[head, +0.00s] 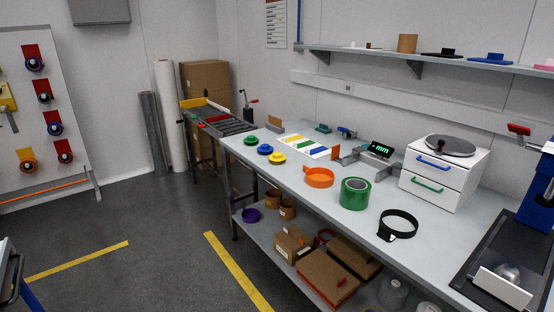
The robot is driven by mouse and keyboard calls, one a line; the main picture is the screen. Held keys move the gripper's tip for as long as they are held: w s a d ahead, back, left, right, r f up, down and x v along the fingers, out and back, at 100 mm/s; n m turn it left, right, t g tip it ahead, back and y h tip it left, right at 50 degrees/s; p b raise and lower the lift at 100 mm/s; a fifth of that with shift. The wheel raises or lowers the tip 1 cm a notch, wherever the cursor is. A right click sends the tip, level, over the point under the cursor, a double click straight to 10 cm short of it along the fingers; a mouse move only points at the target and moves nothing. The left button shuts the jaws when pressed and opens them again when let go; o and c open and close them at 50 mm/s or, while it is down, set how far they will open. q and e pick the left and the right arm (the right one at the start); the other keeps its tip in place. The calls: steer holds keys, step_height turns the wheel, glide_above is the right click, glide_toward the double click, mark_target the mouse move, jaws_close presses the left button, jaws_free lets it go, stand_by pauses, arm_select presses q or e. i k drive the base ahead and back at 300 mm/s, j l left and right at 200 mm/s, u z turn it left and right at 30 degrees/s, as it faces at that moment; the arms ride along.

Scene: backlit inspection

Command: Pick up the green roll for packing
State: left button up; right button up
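The green roll (353,199) is a wide ring of green tape that lies flat on the grey workbench (330,208), with its hole facing up. It sits between an orange ring (319,179) on its left and a black band (398,224) on its right, apart from both. Nothing covers it. Neither of my grippers shows in the head view.
A white two-drawer cabinet (444,183) stands behind the roll to the right. Small coloured pieces and a gauge with a green display (381,149) lie further back. A shelf (420,60) runs above. Open floor (170,255) lies left.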

mark_target(355, 192)
steer(key=z, duration=0.45)
steer(key=i+j+z, duration=0.1)
steer(key=z, duration=0.35)
steer(key=j+z, duration=0.1)
steer(key=z, duration=0.35)
steer(key=i+j+z, duration=0.1)
steer(key=j+z, duration=0.15)
steer(key=i+j+z, duration=0.1)
steer(key=j+z, duration=0.15)
steer(key=j, duration=0.15)
steer(key=j+z, duration=0.55)
steer(key=j, duration=0.9)
steer(key=i, duration=0.05)
